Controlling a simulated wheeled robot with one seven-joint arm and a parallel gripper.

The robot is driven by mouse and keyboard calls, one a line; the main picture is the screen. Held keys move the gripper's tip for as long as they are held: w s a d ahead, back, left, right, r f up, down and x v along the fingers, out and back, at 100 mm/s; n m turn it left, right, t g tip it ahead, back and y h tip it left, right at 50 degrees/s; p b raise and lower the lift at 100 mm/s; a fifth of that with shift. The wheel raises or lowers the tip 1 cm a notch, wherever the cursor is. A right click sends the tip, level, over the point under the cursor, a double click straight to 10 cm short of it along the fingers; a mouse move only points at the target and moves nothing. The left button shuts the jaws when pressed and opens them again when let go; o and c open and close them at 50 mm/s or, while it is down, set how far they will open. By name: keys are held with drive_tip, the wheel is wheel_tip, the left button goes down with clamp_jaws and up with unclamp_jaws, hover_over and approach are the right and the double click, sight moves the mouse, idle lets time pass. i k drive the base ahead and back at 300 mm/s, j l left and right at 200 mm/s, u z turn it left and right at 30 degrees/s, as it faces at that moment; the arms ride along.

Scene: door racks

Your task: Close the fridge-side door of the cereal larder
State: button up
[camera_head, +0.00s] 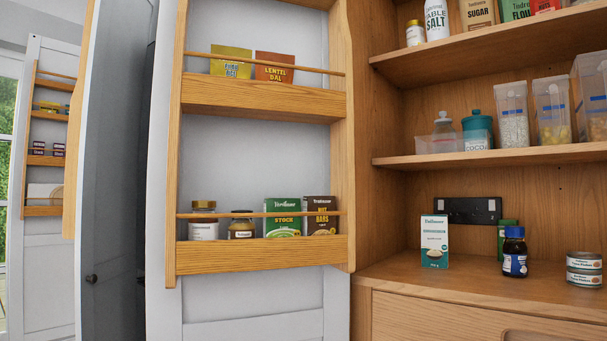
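A white door with oak racks (265,98) stands open in the middle, its rack side facing me, at the left edge of an open oak larder (390,215). Left of it, a grey-looking door (112,180) stands open at a steep angle, with a dark knob (92,278) low on its face and an oak rack edge (78,130) on its far side. A third racked white door (50,252) is at the far left. No label or cereal shows, so I cannot tell which is the fridge-side door of the cereal larder. My gripper is not in view.
The middle door's racks hold packets (274,68) and several jars and boxes (283,218). The larder shelves hold tubs and packets, with a blue-capped jar (514,252) and cans (584,268) on the counter. A narrow dark gap lies between the grey and middle doors.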

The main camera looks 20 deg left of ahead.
sight(237, 143)
drive_tip(key=j+z, duration=0.15)
drive_tip(key=z, duration=0.3)
drive_tip(key=j+z, duration=0.2)
drive_tip(key=z, duration=0.2)
drive_tip(key=j+z, duration=0.2)
drive_tip(key=z, duration=0.25)
drive_tip(key=j+z, duration=0.15)
drive_tip(key=z, duration=0.3)
drive_tip(key=k+j, duration=0.2)
drive_tip(key=j, duration=0.2)
drive_tip(key=k+j, duration=0.25)
drive_tip(key=j, duration=0.2)
drive_tip(key=k+j, duration=0.2)
drive_tip(key=j, duration=0.2)
drive_tip(key=k+j, duration=0.2)
drive_tip(key=j, duration=0.25)
drive_tip(key=k+j, duration=0.2)
drive_tip(key=j, duration=0.2)
drive_tip(key=k+j, duration=0.25)
drive_tip(key=j, duration=0.2)
drive_tip(key=k+j, duration=0.2)
drive_tip(key=j, duration=0.2)
drive_tip(key=k+j, duration=0.2)
drive_tip(key=j, duration=0.25)
